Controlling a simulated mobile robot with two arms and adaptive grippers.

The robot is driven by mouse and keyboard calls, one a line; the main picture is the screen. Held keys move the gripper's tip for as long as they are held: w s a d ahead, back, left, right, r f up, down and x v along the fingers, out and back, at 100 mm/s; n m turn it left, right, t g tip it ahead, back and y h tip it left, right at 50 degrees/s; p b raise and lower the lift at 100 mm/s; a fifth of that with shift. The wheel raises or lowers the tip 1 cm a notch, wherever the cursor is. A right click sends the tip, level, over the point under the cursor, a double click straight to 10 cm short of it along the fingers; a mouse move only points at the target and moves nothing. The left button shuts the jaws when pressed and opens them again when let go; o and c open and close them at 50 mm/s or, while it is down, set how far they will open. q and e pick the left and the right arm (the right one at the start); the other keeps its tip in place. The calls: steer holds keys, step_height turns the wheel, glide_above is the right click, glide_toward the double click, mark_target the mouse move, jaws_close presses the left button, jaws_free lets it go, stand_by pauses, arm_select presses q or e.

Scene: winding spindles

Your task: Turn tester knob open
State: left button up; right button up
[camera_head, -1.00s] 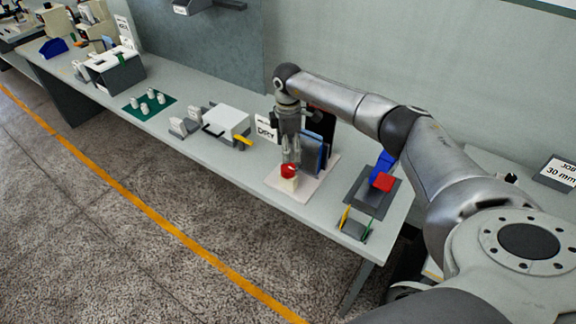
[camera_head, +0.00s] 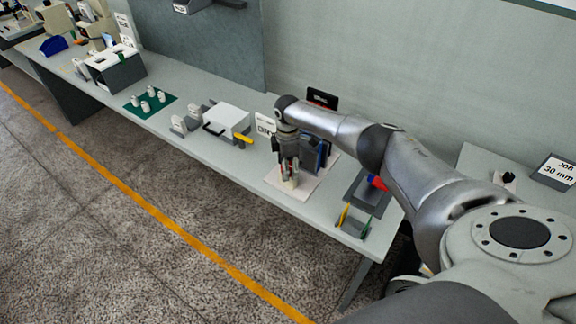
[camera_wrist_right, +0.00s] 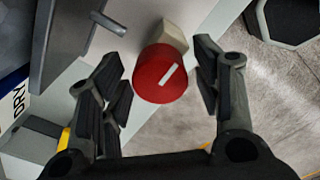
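The red round knob (camera_wrist_right: 160,74) with a white line on its face sits on a beige block (camera_wrist_right: 173,37) in the right wrist view. The white line is slanted. My right gripper (camera_wrist_right: 163,80) is open around the knob, one finger on each side, with gaps showing on both sides. In the head view my right gripper (camera_head: 289,178) points down over the tester's pale base plate (camera_head: 308,183) and hides the knob. The tester's blue and dark upright parts (camera_head: 312,152) stand just behind the gripper. My left gripper is not in view.
A grey upright part (camera_wrist_right: 58,40) is close to the left finger.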

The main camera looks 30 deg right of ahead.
steer(key=c, duration=0.8)
